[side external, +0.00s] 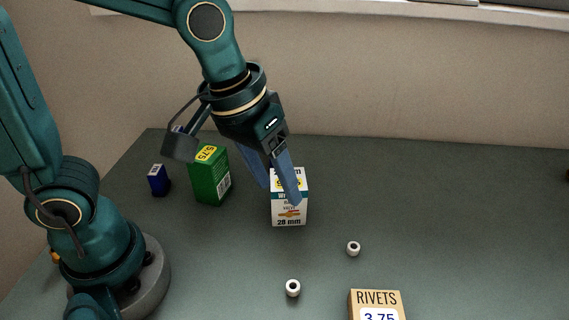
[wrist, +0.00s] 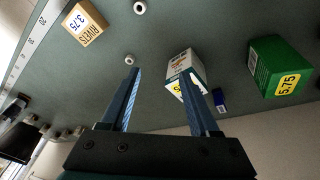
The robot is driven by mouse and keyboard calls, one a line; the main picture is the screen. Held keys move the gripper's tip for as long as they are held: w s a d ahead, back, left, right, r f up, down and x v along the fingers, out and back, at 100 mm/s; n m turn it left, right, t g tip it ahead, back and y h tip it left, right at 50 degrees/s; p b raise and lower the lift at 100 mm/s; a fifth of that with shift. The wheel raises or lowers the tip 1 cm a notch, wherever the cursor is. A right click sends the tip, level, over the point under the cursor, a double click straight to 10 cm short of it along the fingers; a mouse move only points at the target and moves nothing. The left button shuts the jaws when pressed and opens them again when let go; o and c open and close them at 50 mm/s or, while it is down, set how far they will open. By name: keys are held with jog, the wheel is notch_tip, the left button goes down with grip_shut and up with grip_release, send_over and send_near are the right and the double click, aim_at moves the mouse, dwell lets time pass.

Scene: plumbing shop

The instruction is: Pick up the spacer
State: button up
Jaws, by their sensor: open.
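Two small white ring-shaped spacers lie on the grey-green table; I cannot tell which one is meant. One spacer (side external: 293,288) is nearer the front in the side view, and it shows at the top edge of the wrist view (wrist: 139,7). The other spacer (side external: 353,248) lies further back and right, and it shows just beyond the left fingertip in the wrist view (wrist: 129,59). My gripper (side external: 277,192) is open and empty, above the table, to the left of and higher than both spacers. Its two blue fingers (wrist: 160,71) show apart in the wrist view.
A white valve box (side external: 289,215) stands partly behind my fingers. A green box (side external: 210,178) and a small dark blue box (side external: 158,180) stand to the left. A rivets box (side external: 377,304) is at the front edge.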

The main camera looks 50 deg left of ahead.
jog(key=m+g, duration=0.1)
jog(key=g, duration=0.1)
send_over(293, 286)
jog(key=w+a, duration=0.2)
notch_tip(293, 286, down, 6)
jog(key=shift+m+g+y, duration=0.5)
jog(key=shift+m+g, duration=0.1)
jog(key=shift+m, duration=0.1)
jog(key=f, duration=0.1)
jog(key=s+d+f, duration=0.2)
jog(key=shift+f, duration=2.5)
grip_shut()
